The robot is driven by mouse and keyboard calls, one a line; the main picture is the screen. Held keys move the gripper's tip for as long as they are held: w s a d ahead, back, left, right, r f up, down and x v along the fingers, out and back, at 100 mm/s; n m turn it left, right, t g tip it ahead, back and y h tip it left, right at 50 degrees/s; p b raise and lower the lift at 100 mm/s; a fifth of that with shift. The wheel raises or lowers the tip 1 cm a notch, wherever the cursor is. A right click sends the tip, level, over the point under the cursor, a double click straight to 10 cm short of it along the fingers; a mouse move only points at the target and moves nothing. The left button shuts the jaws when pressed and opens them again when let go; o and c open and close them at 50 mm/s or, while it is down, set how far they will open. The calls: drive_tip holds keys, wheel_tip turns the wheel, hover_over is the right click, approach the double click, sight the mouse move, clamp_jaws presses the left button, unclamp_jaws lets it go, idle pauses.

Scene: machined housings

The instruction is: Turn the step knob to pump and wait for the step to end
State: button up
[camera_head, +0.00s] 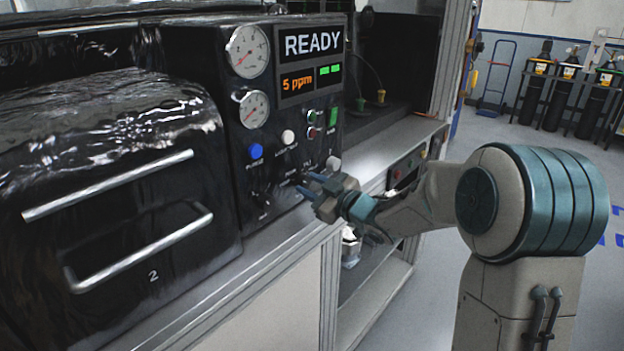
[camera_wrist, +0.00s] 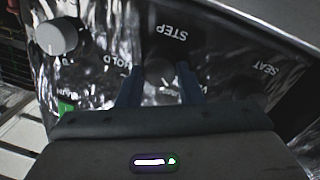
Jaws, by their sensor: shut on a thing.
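The black control panel (camera_head: 290,120) carries the display, which reads "READY" (camera_head: 313,42). My gripper (camera_head: 311,185) is at the lower right of the panel, its fingers pointing at the panel face. In the wrist view, the gripper (camera_wrist: 160,88) has its two dark fingers on either side of a dark round step knob (camera_wrist: 160,70), under the "STEP" label. The gripper is shut on this knob. The fingers cover much of the knob, and I cannot read which position it points to.
A pale grey knob (camera_head: 333,163) sits right of the gripper and also shows in the wrist view (camera_wrist: 58,37). Blue (camera_head: 255,151) and white (camera_head: 288,136) buttons are above left. A black lower knob (camera_head: 262,200) is to the left. The small display reads "5 ppm" (camera_head: 297,83).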

drive_tip(key=m+p, duration=0.1)
drive_tip(key=m, duration=0.1)
drive_tip(key=m+p, duration=0.1)
drive_tip(key=p, duration=0.1)
drive_tip(key=shift+r+m, duration=0.2)
drive_tip(key=shift+m, duration=0.2)
drive_tip(key=shift+m+p, duration=0.5)
drive_tip(key=shift+p, duration=0.25)
drive_tip(key=shift+f, duration=0.15)
drive_tip(key=o, duration=1)
drive_tip(key=shift+c, duration=0.2)
drive_tip(key=shift+d, duration=0.15)
drive_tip(key=b+v, duration=0.1)
drive_tip(key=v, duration=1.2)
drive_tip(key=shift+d, duration=0.35)
drive_tip(key=shift+m, duration=0.3)
